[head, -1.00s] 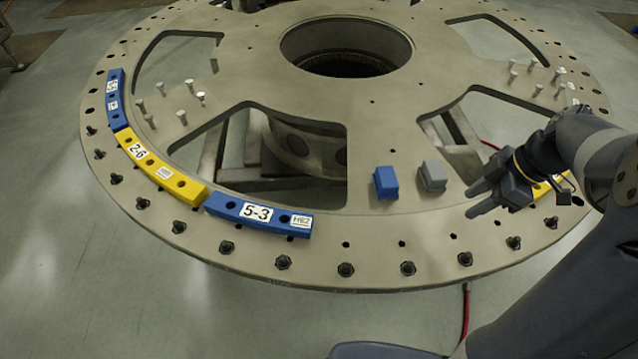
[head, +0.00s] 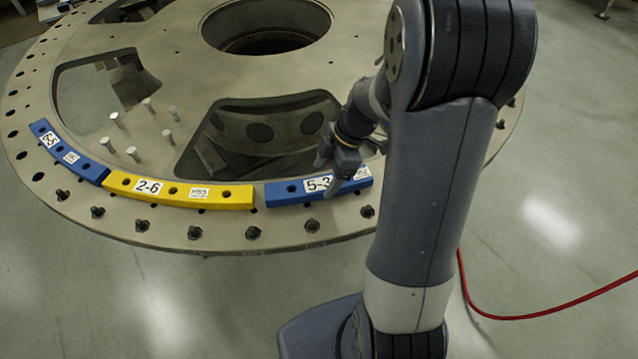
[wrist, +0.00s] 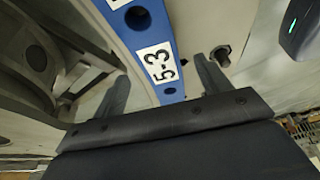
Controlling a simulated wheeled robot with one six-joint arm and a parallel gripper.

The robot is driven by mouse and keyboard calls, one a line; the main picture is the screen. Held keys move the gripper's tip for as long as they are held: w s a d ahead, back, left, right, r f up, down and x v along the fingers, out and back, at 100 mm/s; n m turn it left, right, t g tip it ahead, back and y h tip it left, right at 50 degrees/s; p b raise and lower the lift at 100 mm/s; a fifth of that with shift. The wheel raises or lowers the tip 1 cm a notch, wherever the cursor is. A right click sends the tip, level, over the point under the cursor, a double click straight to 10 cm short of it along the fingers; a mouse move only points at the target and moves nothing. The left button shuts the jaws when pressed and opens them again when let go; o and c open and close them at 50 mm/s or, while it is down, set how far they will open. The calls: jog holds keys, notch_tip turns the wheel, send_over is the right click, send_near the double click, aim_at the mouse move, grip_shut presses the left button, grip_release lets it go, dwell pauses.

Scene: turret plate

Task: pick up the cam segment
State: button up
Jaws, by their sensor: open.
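Curved cam segments lie end to end on the plate's rim. The blue one labelled 5-3 (head: 279,194) is partly hidden by my gripper and arm in the head view. The yellow one labelled 2-6 (head: 215,196) lies to its left, and another blue one (head: 88,168) lies farther left. My gripper (head: 328,172) is open at the 5-3 segment. In the wrist view the 5-3 segment (wrist: 140,40) runs between the two spread fingers of my gripper (wrist: 163,80), with a gap at each side. Finger height against the segment is unclear.
The large round turret plate (head: 160,52) has a central hole and wide cut-outs. Upright metal pins (head: 133,153) stand behind the yellow segment. Dark bolts (head: 194,233) line the outer rim. A red cable (head: 545,311) lies on the floor at right.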

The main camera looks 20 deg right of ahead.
aim_at(319, 186)
jog(key=shift+a+f, duration=0.4)
jog(key=shift+f, duration=0.2)
jog(key=shift+a+f, duration=0.1)
jog(key=shift+f, duration=0.45)
jog(key=shift+c, duration=0.4)
jog(key=c, duration=1.2)
